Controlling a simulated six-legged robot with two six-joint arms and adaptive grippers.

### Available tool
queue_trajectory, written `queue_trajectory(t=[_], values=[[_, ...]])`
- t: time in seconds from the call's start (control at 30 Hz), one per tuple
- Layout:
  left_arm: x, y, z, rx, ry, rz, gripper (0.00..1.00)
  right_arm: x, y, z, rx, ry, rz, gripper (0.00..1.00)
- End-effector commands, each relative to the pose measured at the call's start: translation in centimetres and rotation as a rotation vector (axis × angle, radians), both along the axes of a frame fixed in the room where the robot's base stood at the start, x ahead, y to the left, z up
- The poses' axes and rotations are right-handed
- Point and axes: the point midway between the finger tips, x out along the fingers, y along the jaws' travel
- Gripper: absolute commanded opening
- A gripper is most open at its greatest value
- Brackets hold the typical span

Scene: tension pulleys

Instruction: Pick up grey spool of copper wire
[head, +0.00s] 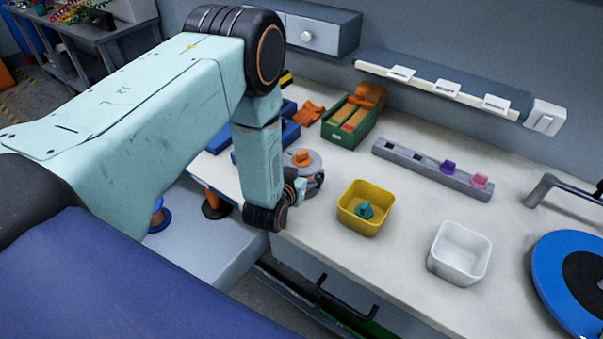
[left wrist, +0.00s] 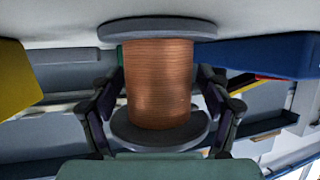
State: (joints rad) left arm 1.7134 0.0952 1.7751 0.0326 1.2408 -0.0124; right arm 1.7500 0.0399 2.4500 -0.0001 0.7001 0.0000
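The grey spool of copper wire (left wrist: 160,85) fills the middle of the left wrist view, with copper windings between two grey end discs. That view looks upside down, with the pale tabletop along its top, and the spool appears to stand upright on it. My left gripper (left wrist: 162,100) has one finger on each side of the windings, between the discs. A narrow gap shows at the right finger; the left finger is very close to the wire. In the head view my left gripper (head: 296,187) is low at the table's front edge, beside the spool's grey disc (head: 314,162), and partly hides the spool. My right gripper is out of view.
A green box (head: 337,134), blue bins (head: 291,135) and a grey slotted rail (head: 420,172) lie behind.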

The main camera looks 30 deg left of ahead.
Motion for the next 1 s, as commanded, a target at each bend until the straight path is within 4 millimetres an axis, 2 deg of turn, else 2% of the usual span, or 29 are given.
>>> queue_trajectory(t=[0.07, 0.83, 1.0], values=[[0.0, -0.02, 0.01, 0.0, 0.0, 0.0, 0.67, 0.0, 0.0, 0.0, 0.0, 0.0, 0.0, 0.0], [-0.08, -0.01, -0.05, 0.0, 0.002, -0.001, 0.01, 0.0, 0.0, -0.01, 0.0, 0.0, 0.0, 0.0], [0.06, 0.0, 0.11, 0.001, -0.003, 0.0, 0.0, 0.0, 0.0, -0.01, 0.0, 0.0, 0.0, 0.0]])
